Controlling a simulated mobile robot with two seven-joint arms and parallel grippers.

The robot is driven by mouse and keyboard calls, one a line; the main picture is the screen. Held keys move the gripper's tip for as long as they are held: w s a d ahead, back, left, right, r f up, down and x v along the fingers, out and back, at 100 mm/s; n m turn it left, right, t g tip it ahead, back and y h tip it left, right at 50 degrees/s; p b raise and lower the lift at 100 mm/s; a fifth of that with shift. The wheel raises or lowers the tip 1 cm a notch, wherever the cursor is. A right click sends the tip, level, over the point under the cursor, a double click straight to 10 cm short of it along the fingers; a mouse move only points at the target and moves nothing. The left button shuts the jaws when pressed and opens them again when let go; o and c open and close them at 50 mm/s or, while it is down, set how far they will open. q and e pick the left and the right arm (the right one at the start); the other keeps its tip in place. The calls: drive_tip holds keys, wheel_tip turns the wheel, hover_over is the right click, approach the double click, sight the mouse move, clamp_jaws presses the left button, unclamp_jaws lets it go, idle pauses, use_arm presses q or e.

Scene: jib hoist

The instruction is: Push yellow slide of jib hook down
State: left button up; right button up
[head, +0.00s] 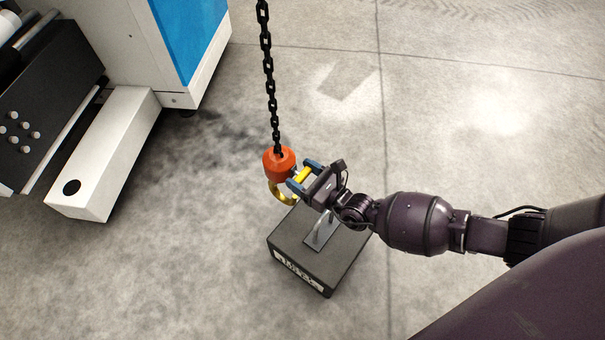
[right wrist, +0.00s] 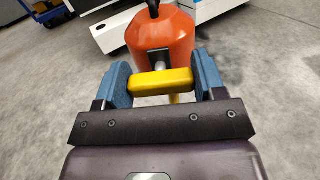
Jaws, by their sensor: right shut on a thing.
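The jib hook hangs from a black chain (head: 270,85), with an orange body (head: 279,162) and a yellow hook (head: 281,194) below it. The orange body also shows in the right wrist view (right wrist: 160,40). The yellow slide (right wrist: 161,83) lies crosswise between the blue fingers of my right gripper (right wrist: 163,82), just in front of the orange body. My right gripper (head: 301,178) reaches in from the right and is shut on the slide. Much of the slide is hidden by the fingers in the head view. My left gripper is not in view.
A dark box-shaped weight (head: 295,253) with a metal plate on top and a white label stands on the floor below the hook. A white and blue machine (head: 195,45) stands at the upper left. The concrete floor at the upper right is clear.

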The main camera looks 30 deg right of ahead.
sight(293, 176)
drive_tip(key=shift+c, duration=0.6)
drive_tip(key=shift+f, duration=1.65)
drive_tip(key=shift+s, duration=0.1)
drive_tip(key=o, duration=1.3)
drive_tip(key=shift+f, duration=0.1)
drive_tip(key=shift+c, duration=0.2)
